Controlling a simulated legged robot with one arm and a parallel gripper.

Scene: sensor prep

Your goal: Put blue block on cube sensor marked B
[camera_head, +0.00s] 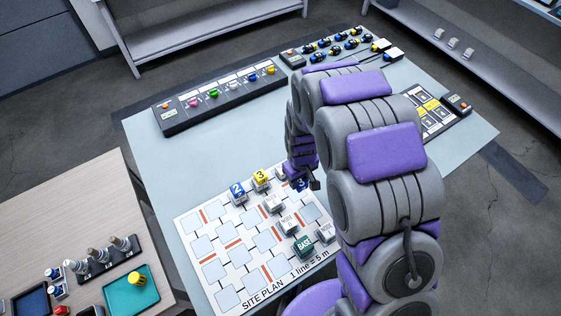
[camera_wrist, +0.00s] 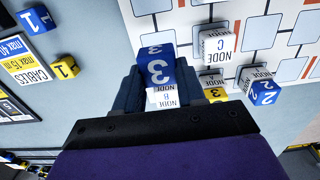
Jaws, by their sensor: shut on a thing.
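The blue block (camera_wrist: 157,70) marked 3 is between the fingers of my gripper (camera_wrist: 160,88) in the wrist view. My gripper is shut on it. A white face marked NODE B (camera_wrist: 163,98), the cube sensor B, lies directly against the blue block, on the palm side in the picture. I cannot tell whether any gap separates them. In the head view the blue block (camera_head: 302,184) shows only partly beside my gripper (camera_head: 310,180), low over the top right of the site plan (camera_head: 250,300). My arm hides some of that area.
A blue block marked 2 (camera_head: 238,191) and a yellow block marked 3 (camera_head: 260,177) stand close by on the left. White node cubes (camera_head: 288,226) and a green BASE cube (camera_head: 303,246) stand on the plan. The table behind the plan (camera_head: 200,150) is clear.

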